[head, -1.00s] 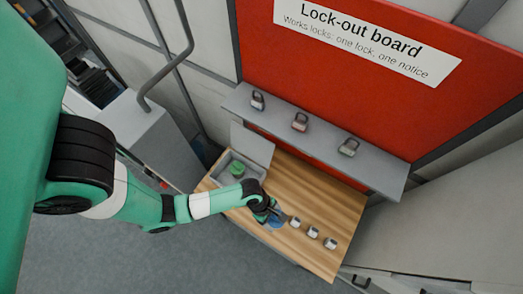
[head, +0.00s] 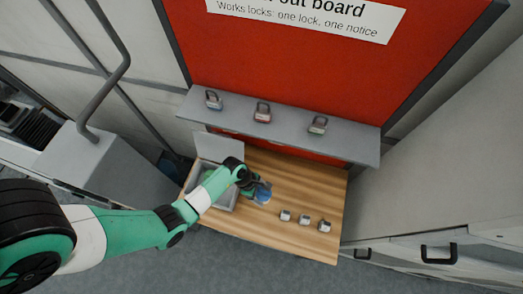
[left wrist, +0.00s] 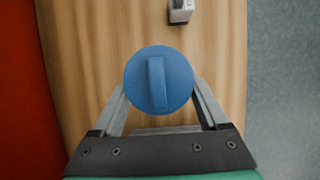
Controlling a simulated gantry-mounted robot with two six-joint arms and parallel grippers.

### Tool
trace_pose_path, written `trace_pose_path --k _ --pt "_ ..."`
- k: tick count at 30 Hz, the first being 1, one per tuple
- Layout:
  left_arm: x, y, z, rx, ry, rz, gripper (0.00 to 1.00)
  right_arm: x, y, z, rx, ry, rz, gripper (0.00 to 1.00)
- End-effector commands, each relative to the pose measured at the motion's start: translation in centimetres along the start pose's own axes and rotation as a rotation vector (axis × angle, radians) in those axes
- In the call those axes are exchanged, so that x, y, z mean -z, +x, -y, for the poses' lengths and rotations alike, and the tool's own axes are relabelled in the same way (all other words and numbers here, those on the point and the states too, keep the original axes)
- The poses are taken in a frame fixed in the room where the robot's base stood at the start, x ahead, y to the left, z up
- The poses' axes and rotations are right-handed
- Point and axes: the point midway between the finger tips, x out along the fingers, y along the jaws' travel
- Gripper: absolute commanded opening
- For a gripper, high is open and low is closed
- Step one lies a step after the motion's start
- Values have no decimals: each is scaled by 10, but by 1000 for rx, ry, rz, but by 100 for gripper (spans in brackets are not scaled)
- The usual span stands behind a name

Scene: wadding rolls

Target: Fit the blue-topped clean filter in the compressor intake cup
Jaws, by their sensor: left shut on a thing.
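I cannot make out the compressor intake cup. My right gripper is not in view.
A grey open box (head: 223,203) with a raised lid (head: 219,147) stands on the table's left, partly behind my arm. A grey shelf (head: 340,147) with three padlocks overhangs the back.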

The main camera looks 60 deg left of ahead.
Motion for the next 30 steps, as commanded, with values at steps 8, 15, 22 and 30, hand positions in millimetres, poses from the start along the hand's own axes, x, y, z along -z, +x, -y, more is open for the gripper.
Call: trace_pose_path --k 8,15,22,30 --pt "15 21 -20 -2 1 1 19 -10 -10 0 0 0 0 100" --pt "29 50 -24 0 -1 0 19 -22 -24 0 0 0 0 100" --pt "30 54 -24 -2 1 0 19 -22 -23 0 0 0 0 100" --pt "31 56 -24 -1 1 0 88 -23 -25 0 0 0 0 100"
